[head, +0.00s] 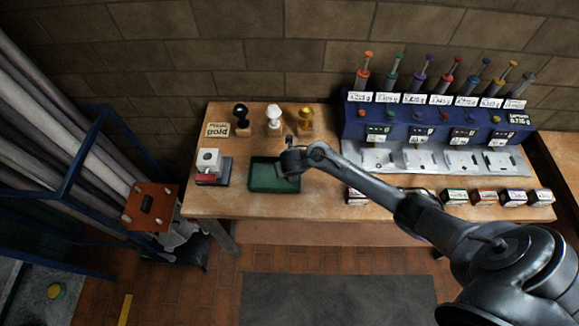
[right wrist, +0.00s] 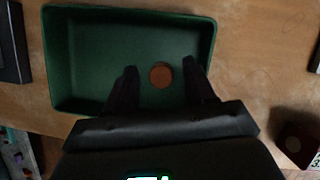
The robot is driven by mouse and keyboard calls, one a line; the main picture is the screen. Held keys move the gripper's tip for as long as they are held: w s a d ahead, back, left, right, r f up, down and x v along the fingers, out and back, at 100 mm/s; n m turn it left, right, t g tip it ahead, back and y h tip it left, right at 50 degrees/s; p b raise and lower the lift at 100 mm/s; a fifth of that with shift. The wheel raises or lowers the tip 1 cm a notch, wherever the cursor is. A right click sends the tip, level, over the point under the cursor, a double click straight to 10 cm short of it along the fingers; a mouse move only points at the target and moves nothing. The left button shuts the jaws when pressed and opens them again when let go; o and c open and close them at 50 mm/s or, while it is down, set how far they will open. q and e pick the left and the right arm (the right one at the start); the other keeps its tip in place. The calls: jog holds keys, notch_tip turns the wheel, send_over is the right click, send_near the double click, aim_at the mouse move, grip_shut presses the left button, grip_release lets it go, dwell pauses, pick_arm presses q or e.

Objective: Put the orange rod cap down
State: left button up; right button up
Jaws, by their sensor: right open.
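The orange rod cap (right wrist: 161,75) shows in the right wrist view as a small round orange-brown disc. It appears to lie on the floor of the green tray (right wrist: 62,60), toward the tray's near right side. My right gripper (right wrist: 159,68) is open, with one finger on each side of the cap and gaps between. In the head view my right arm reaches in from the right and its hand (head: 290,160) is over the right part of the green tray (head: 262,188). The cap is not visible there. My left gripper is not in view.
Left of the tray stands a small scale with a white-topped block (head: 208,160). Black, white and gold knobs on wooden blocks (head: 274,119) stand behind. A blue rack (head: 435,130) with several coloured plungers is at the right. Several small labelled boxes (head: 485,197) line the front edge.

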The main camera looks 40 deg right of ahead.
jog(key=p+v, duration=0.4)
jog(key=v, duration=0.5)
jog(key=s+a+r+m+y, duration=0.1)
jog(key=s+a+r+m, duration=0.1)
jog(key=s+a+m, duration=0.8)
jog(key=s+r+m+y, duration=0.1)
jog(key=s+r+m, duration=0.5)
jog(key=s+m, duration=0.6)
jog(key=a+m, duration=0.1)
jog(key=m, duration=0.5)
notch_tip(320, 180, up, 13)
jog(key=p, duration=1.3)
notch_tip(320, 180, down, 75)
jog(key=b, duration=7.5)
jog(key=shift+f, duration=0.25)
